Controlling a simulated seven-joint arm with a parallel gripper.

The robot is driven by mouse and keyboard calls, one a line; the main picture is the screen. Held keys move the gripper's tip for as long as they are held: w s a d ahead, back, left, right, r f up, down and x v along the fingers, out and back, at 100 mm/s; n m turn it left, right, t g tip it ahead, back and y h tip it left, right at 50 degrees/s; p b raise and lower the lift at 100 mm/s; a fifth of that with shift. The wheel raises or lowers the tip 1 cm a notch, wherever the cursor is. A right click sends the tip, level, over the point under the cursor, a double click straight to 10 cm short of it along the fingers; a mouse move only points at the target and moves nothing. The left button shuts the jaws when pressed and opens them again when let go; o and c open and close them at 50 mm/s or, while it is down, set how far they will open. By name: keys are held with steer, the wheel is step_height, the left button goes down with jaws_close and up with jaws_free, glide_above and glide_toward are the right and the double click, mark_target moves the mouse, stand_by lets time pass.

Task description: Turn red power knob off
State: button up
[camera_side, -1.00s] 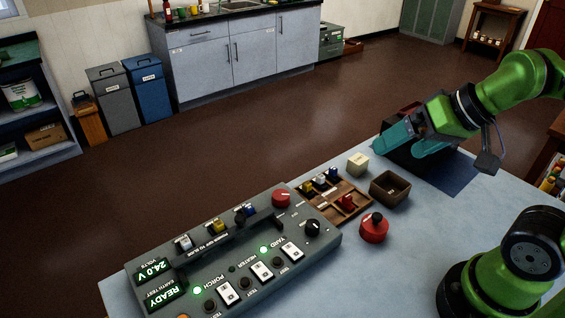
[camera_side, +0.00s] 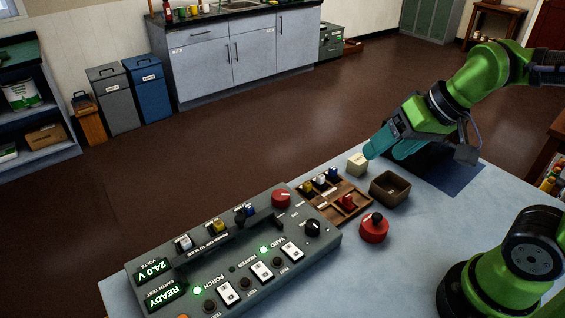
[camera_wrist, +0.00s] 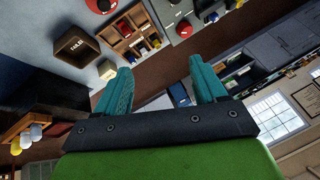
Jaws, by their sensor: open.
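The red power knob (camera_side: 281,198) sits at the far right corner of the grey control panel (camera_side: 318,246) in the side view. A white line shows on its top; I cannot tell its setting. In the wrist view a red knob (camera_wrist: 184,29) shows near the top edge on the grey panel. My gripper (camera_side: 372,152) has teal fingers and is open and empty, above the table beyond the panel, to the right of the knob and close to the cream block. In the wrist view the two fingers (camera_wrist: 162,76) are apart with nothing between them.
A cream block (camera_side: 357,164), a dark open box (camera_side: 390,189), a wooden tray (camera_side: 326,208) of small coloured parts and a red round button (camera_side: 374,228) stand on the table between my gripper and the panel. A black knob (camera_side: 313,228) is near the red one.

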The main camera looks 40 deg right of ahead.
steer(key=w+a+n+g, duration=0.3)
steer(key=w+a, duration=0.1)
steer(key=w, duration=0.4)
steer(key=n+g+h, duration=0.2)
steer(key=n+g, duration=0.1)
steer(key=n, duration=0.5)
glide_above(282, 194)
steer(key=f, duration=0.2)
step_height(282, 194, down, 16)
steer(key=shift+f, duration=0.25)
steer(key=shift+c, duration=0.3)
steer(key=c, duration=1)
